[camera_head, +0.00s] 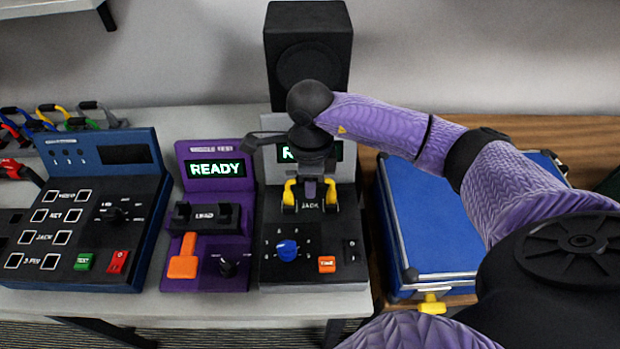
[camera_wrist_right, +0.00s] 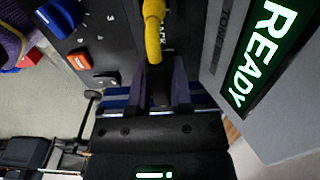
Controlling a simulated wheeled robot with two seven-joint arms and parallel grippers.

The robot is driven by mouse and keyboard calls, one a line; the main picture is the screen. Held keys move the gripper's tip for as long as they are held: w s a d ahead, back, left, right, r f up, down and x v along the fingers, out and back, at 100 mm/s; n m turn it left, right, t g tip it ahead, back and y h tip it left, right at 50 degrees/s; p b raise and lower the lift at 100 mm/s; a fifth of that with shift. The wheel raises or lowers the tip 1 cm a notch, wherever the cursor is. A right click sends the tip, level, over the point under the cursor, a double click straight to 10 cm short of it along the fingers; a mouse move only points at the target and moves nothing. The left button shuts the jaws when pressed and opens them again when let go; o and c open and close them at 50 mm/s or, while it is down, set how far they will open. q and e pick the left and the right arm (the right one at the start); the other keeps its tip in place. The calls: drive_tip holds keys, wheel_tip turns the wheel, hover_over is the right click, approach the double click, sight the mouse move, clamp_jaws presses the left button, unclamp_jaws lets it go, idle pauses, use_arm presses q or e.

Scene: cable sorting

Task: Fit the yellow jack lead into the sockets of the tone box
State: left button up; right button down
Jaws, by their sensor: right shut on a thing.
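The tone box (camera_head: 265,230) is a black-faced box with a grey upright back panel, a blue knob and an orange button. The yellow jack lead (camera_head: 290,194) is at the JACK area of its face, one yellow end on each side of the label. My right gripper (camera_head: 310,186) is above that area, shut on the lead between its ends. The right wrist view shows the yellow lead (camera_wrist_right: 153,35) bending down to the fingers (camera_wrist_right: 165,92). Whether the plug tips are in the sockets is hidden. My left gripper is not in view.
A purple tester (camera_head: 235,165) reading READY stands close left of the tone box. A blue-backed tester (camera_head: 85,225) is farther left, with several coloured leads (camera_head: 60,118) behind. A blue case (camera_head: 430,230) is to the right, and a black speaker (camera_head: 308,50) behind.

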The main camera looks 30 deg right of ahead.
drive_tip(key=shift+f, duration=0.2)
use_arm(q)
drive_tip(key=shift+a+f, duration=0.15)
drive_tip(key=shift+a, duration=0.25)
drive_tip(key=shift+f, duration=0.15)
use_arm(e)
drive_tip(key=shift+f, duration=0.15)
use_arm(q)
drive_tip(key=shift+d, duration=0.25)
